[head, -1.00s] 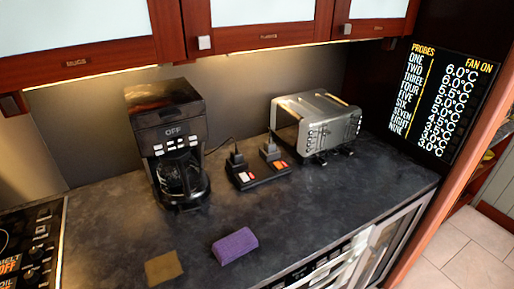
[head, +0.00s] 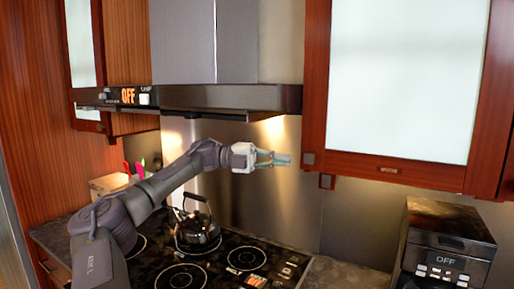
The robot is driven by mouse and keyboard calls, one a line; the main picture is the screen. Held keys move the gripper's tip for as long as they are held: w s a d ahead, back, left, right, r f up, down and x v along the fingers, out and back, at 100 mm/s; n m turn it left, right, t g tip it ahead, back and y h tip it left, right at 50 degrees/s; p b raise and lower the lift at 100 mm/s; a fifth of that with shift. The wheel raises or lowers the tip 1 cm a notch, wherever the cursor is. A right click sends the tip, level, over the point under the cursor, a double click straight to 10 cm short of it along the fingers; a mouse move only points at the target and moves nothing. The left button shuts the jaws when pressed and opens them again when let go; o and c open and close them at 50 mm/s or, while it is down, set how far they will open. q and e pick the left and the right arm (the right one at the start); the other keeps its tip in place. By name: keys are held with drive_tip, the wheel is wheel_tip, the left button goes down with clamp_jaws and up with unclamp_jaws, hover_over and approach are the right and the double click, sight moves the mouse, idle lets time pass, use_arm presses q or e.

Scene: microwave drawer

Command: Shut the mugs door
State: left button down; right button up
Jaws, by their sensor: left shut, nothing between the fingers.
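The cabinet door (head: 395,90) at the upper right has a red-brown wood frame, a pale glass panel and a small label (head: 387,170) on its lower rail; the label is too small to read surely. A square knob (head: 309,158) sits at its lower left corner. I cannot tell whether this door is fully shut or slightly ajar. My left gripper (head: 288,160) is shut and empty, pointing right, just left of the knob in the picture; I cannot tell whether they touch. My right gripper is not in view.
A range hood (head: 230,97) hangs behind and above my left arm. Below are a stove (head: 215,265) with a dark kettle (head: 198,228) and, at the right, a coffee maker (head: 445,245). Another glass-fronted cabinet (head: 85,45) stands at the left.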

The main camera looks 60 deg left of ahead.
use_arm(q)
drive_tip(key=a+p, duration=0.6)
drive_tip(key=a, duration=0.2)
drive_tip(key=shift+a+f, duration=0.2)
drive_tip(key=shift+f, duration=0.1)
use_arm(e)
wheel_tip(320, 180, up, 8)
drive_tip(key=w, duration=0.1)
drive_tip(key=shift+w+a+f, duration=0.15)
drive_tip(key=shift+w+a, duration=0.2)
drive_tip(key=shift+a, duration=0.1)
use_arm(q)
drive_tip(key=shift+w+f, duration=0.1)
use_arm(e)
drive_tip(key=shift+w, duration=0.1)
use_arm(q)
drive_tip(key=shift+a, duration=0.1)
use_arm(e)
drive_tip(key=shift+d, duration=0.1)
